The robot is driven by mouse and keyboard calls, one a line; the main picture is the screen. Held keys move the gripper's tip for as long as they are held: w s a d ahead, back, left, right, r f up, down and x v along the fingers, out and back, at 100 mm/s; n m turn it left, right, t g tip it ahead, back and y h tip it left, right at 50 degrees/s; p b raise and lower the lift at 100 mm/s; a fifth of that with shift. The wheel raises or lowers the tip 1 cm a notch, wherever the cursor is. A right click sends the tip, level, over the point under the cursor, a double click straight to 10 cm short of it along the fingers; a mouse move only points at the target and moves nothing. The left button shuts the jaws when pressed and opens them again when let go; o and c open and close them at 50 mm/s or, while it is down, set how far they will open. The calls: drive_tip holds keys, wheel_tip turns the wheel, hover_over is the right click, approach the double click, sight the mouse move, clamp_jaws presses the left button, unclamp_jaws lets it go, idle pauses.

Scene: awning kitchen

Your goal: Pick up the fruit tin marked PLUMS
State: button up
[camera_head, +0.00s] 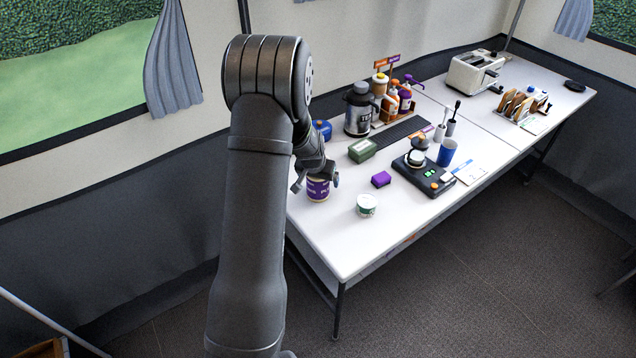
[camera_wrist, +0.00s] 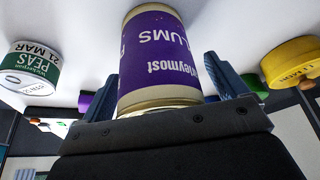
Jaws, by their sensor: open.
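The PLUMS tin (camera_head: 318,190) has a purple label and stands at the table's left front part. In the wrist view the PLUMS tin (camera_wrist: 160,55) appears upside down, its label reading PLUMS, between my fingers. My gripper (camera_head: 316,178) is around the tin, one finger on each side. In the wrist view a gap shows beside the right finger; whether the left finger touches the tin I cannot tell. Part of the tin is hidden by my gripper in the head view.
A white-and-green tin (camera_head: 366,206) stands to the right; the wrist view shows a PEAS tin (camera_wrist: 32,68). A yellow lemon-marked tin (camera_wrist: 292,62) shows in the wrist view. The table's front corner is clear.

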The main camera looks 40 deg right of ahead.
drive_tip(key=shift+c, duration=0.2)
drive_tip(key=c, duration=1.4)
drive_tip(key=shift+o, duration=0.2)
